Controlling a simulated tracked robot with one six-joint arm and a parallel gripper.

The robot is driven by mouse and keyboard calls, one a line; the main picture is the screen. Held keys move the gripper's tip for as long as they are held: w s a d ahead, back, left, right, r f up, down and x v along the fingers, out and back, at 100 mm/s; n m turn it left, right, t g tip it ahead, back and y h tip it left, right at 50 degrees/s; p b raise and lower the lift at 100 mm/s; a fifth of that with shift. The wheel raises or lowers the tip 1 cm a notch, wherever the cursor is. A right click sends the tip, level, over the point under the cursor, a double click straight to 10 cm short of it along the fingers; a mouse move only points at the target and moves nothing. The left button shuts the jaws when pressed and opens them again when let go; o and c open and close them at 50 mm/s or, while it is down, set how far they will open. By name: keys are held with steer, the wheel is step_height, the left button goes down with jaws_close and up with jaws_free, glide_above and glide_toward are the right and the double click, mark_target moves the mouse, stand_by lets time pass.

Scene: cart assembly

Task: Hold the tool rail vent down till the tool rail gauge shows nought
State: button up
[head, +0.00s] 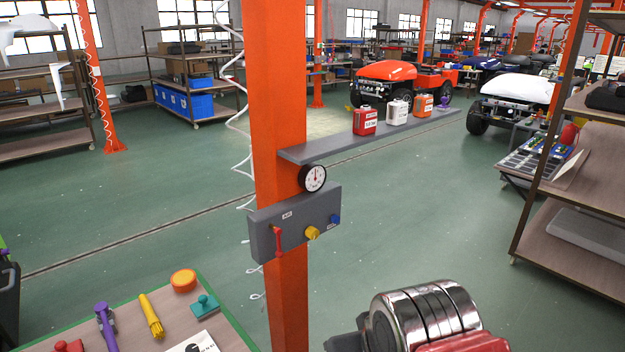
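A round gauge (312,177) with a white face and black rim is on the orange post (284,90). Its needle appears to point about straight up; the scale is too small to read. Below it a grey control box (264,240) carries a red lever (277,241), a yellow knob (312,233) and a blue button (335,219). The labels are too small to tell surely which control is the vent. My chrome arm part shows at the bottom right, apart from the box. A dark part beside it (348,336) may be my gripper; no fingertips show.
A grey shelf (300,154) above the gauge holds red, white and orange cans. At bottom left a green-edged table (118,330) bears a yellow brush, a purple tool, stamps and an orange round thing. A shelf rack (530,215) stands right. Floor between is clear.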

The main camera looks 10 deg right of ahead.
jaws_close()
stand_by(1.2)
